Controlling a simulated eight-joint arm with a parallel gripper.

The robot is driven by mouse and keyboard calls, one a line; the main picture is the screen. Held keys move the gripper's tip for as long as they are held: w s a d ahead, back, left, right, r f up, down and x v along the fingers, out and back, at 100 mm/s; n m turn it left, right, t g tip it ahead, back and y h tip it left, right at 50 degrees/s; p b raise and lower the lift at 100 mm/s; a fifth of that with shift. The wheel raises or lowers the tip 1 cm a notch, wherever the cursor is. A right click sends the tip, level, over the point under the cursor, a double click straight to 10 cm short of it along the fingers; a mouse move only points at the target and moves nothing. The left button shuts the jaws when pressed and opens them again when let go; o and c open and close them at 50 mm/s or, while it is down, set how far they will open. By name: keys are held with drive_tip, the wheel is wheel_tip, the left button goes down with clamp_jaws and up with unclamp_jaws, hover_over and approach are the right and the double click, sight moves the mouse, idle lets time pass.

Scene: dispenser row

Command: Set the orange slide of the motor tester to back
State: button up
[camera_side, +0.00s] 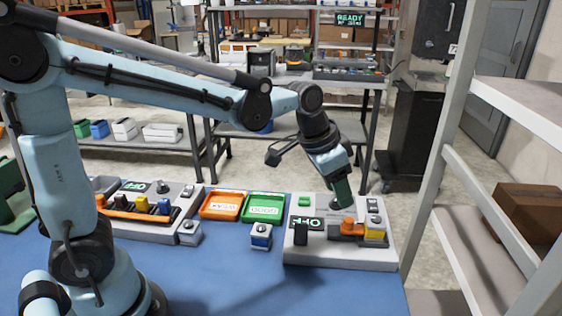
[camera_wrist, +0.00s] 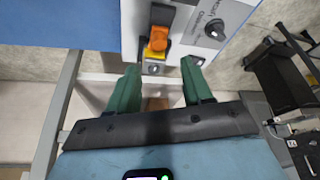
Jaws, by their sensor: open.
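A grey panel box (camera_side: 335,257) at the right end of the blue table carries an orange slide (camera_side: 351,228) beside a yellow block (camera_side: 375,233). The wrist view shows the orange slide (camera_wrist: 158,39) on a yellow and black strip of the panel (camera_wrist: 190,50); the panel's lettering is too small to read surely. My gripper (camera_side: 342,205) has green fingers pointing down above the panel's far part, close to the slide. In the wrist view my gripper (camera_wrist: 160,66) is open and empty, its fingertips on either side of the slide's line and apart from it.
The box also has a display reading OFF (camera_side: 306,223), a black block (camera_side: 301,236) and a dark knob (camera_wrist: 215,29). Another panel box (camera_side: 150,228) with coloured levers stands left.

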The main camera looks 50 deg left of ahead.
sight(349, 219)
drive_tip(key=x, duration=0.8)
drive_tip(key=shift+w+f, duration=0.15)
drive_tip(key=shift+f, duration=0.15)
clamp_jaws()
